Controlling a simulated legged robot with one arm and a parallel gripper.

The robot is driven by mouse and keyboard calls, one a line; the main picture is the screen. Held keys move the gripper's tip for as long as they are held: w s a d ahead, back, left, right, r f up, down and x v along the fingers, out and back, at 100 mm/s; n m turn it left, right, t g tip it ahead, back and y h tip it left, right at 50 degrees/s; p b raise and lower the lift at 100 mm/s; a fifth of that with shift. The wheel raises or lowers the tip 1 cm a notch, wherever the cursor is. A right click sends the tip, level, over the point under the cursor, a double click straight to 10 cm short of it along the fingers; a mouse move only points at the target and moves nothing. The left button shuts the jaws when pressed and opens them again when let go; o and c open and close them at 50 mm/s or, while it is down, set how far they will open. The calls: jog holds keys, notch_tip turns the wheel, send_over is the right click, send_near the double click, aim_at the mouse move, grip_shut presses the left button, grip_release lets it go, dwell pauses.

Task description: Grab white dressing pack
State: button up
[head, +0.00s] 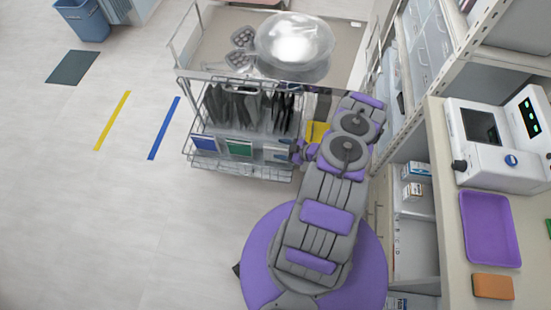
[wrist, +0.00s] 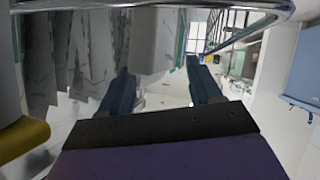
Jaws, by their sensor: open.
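My gripper (wrist: 162,90) is open in the wrist view, its two dark blue-grey fingers apart with nothing held between them. A pale white pack-like thing (wrist: 153,40) hangs just beyond and above the gap, nearer the left finger; I cannot tell for sure that it is the dressing pack. Several greyish-white sheets or packs (wrist: 70,50) hang to its left. In the head view my arm reaches to the right end of a wire-basket cart (head: 240,175), and my fingertips are hard to make out there.
The cart holds dark hanging items (head: 245,107) and blue and green-fronted packs (head: 239,148), with a shiny steel basin (head: 293,45) above. A metal rail (wrist: 200,5) crosses above my fingers. A counter with a purple tray (head: 490,230) stands right.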

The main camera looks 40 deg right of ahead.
jog(key=shift+w+a+f, duration=0.15)
jog(key=shift+w+f, duration=0.15)
jog(key=shift+w, duration=0.25)
jog(key=shift+d+f, duration=0.1)
jog(key=shift+d, duration=0.25)
jog(key=shift+c, duration=0.4)
jog(key=shift+a, duration=0.3)
jog(key=c, duration=0.7)
jog(key=shift+d, duration=0.15)
grip_shut()
